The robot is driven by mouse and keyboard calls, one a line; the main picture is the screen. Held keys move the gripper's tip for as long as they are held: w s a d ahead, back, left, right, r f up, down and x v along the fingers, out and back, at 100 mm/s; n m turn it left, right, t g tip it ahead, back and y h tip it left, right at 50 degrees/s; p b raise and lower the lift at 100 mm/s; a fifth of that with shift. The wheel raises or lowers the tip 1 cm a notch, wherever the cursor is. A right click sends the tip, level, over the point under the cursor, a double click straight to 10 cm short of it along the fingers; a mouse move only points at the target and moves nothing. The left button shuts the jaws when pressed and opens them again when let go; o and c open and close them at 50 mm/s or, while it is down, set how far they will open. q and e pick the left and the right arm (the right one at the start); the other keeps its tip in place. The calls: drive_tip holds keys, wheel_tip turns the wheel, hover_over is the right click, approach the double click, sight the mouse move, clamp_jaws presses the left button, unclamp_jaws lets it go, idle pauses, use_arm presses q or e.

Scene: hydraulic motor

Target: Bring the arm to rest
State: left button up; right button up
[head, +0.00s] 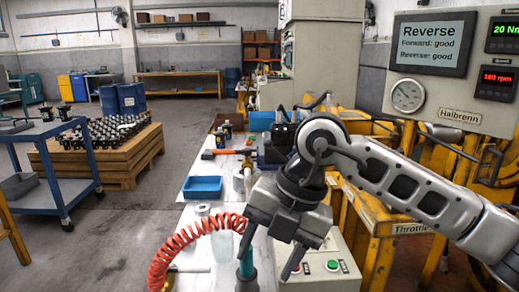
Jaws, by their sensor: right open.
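My right arm (400,185) reaches in from the right edge, over the yellow test stand. Its gripper (265,264) points down over the front of the bench, beside the control box (335,262). The two fingers are apart, with no object seen held between them. A red coiled hose (178,240) and a teal-handled tool (246,264) are close to the left finger; I cannot tell whether they touch it. A dark motor-like part (275,150) on the bench is partly hidden by my wrist. My left gripper is not in view.
The panel (430,58) reads "Reverse", with forward and reverse good. The control box has red and green buttons. A blue tray (202,188) and a clear jar (221,243) are on the bench.

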drive_tip(key=s+a+n+g+y, duration=0.2)
drive_tip(key=s+a+g+y, duration=0.2)
drive_tip(key=s+a+y, duration=0.15)
drive_tip(key=s+a+r+m+g+y+p, duration=0.2)
drive_tip(key=s+a+r+y, duration=0.3)
drive_tip(key=y, duration=0.5)
drive_tip(key=w+d+m+t+y, duration=0.1)
drive_tip(key=w+d+m+t, duration=0.3)
drive_tip(key=m+t, duration=0.5)
drive_tip(key=w+d+m+t+y, duration=0.1)
drive_tip(key=w+d+m+t, duration=0.3)
drive_tip(key=m+t, duration=0.5)
drive_tip(key=w+d+f+m+t+h+p, duration=0.1)
drive_tip(key=d+f+m+t+h, duration=0.25)
drive_tip(key=f+h, duration=0.25)
drive_tip(key=w+d+f+m+t+h, duration=0.1)
drive_tip(key=d+f+m+t+h, duration=0.2)
drive_tip(key=f+m+h, duration=0.25)
drive_tip(key=s+d+f+m+g+h, duration=0.2)
drive_tip(key=s+f, duration=0.4)
drive_tip(key=f, duration=0.3)
drive_tip(key=s+d+f+m+g+h, duration=0.2)
drive_tip(key=s+d+f+g+h, duration=0.2)
drive_tip(key=f, duration=0.5)
drive_tip(key=shift+s+d+f+g+h+p, duration=0.2)
drive_tip(key=shift+s+d+g+h+p, duration=0.15)
drive_tip(key=shift+s+d+g, duration=0.65)
